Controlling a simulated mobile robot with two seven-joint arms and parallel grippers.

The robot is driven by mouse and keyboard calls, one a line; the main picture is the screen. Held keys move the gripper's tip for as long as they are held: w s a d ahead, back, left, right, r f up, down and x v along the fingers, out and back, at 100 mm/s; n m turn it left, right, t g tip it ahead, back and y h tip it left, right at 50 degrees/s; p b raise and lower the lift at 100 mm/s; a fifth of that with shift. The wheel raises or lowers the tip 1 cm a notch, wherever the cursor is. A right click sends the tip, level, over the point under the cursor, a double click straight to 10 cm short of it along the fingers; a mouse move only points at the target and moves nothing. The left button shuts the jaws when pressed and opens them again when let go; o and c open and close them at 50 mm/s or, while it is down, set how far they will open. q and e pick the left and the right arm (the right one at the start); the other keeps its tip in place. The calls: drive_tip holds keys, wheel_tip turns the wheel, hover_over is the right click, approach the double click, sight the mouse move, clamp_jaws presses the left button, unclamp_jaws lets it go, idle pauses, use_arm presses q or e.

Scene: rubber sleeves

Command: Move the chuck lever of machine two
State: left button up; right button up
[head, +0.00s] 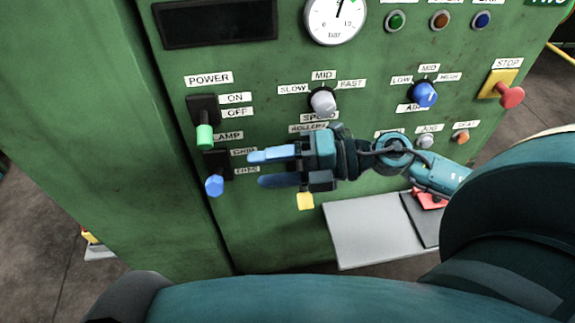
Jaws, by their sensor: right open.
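The green panel of the machine (130,120) fills the view; a sign cut off at the top right seems to read TWO. A lever with a blue handle (214,186) sits on a dark plate at the lower left, its handle pointing down. The label above it is partly cut by the plate and seems to end in AMP; the small labels beside it are hard to read, the upper perhaps GRIP. My right gripper (261,169) is open and empty, its two blue fingers pointing left, to the right of the blue handle and apart from it. My left gripper is not in view.
The power lever with a green handle (204,136) is just above. A yellow handle (305,201) is just below my right gripper. The grey speed knob (323,101), blue air knob (425,94) and red stop button (511,96) are to the right. A grey shelf (365,230) juts out below.

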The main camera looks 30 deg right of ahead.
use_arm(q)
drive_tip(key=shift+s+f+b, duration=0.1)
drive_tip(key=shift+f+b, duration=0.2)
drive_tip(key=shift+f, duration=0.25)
use_arm(e)
drive_tip(key=shift+v, duration=1.35)
drive_tip(key=shift+w, duration=0.15)
drive_tip(key=shift+r, duration=0.1)
use_arm(q)
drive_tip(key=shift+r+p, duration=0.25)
drive_tip(key=shift+p, duration=0.05)
